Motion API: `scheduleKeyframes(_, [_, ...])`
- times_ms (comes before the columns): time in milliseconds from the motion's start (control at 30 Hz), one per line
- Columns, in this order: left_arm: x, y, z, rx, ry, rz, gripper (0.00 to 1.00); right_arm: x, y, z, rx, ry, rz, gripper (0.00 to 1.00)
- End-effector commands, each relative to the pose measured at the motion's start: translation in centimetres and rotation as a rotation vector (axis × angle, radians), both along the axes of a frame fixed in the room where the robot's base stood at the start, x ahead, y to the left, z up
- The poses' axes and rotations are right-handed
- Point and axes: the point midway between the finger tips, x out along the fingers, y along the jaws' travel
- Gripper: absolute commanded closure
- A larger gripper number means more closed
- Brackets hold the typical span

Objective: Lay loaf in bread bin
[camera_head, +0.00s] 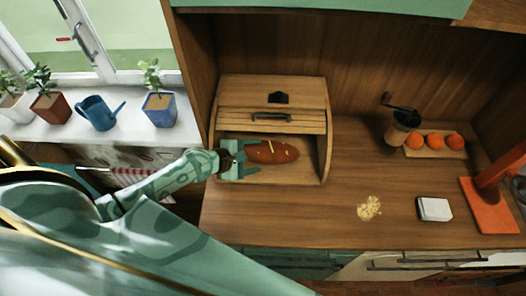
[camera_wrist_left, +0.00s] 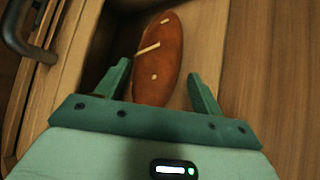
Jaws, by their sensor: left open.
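The brown loaf (camera_head: 272,152) lies inside the open wooden bread bin (camera_head: 322,150), on its floor, with pale score marks on top. It also shows in the left wrist view (camera_wrist_left: 160,62). The bin's slatted lid is rolled up, with a dark handle (camera_head: 271,117) on its front. My left gripper (camera_head: 250,158) is at the loaf's left end. In the left wrist view its two green fingers (camera_wrist_left: 158,90) stand apart, on either side of the loaf's near end, with gaps between. The right gripper does not show.
The counter in front of the bin is mostly clear, with a patch of crumbs (camera_head: 369,208) and a white block (camera_head: 434,209). A grinder (camera_head: 402,127), oranges on a board (camera_head: 433,141) and an orange stand (camera_head: 489,206) are at the right. Potted plants and a blue watering can (camera_head: 97,113) line the windowsill.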

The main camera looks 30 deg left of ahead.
Motion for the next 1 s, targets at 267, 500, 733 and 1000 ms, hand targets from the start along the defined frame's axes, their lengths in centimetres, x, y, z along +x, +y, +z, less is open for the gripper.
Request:
scheduleKeyframes(267, [-4.4,2.2,3.1,0.0,0.002,-0.001,0.33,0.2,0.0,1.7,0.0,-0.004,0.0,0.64])
scheduleKeyframes(500, [-5.3,2.7,3.7,0.0,0.0,-0.002,0.33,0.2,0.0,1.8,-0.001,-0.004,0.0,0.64])
scheduleKeyframes(733, [-5.3,2.6,3.6,-0.001,0.0,-0.002,0.33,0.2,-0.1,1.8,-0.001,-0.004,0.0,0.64])
scheduleKeyframes(1000, [-5.3,2.6,3.6,-0.001,0.0,-0.001,0.33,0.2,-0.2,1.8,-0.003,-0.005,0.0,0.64])
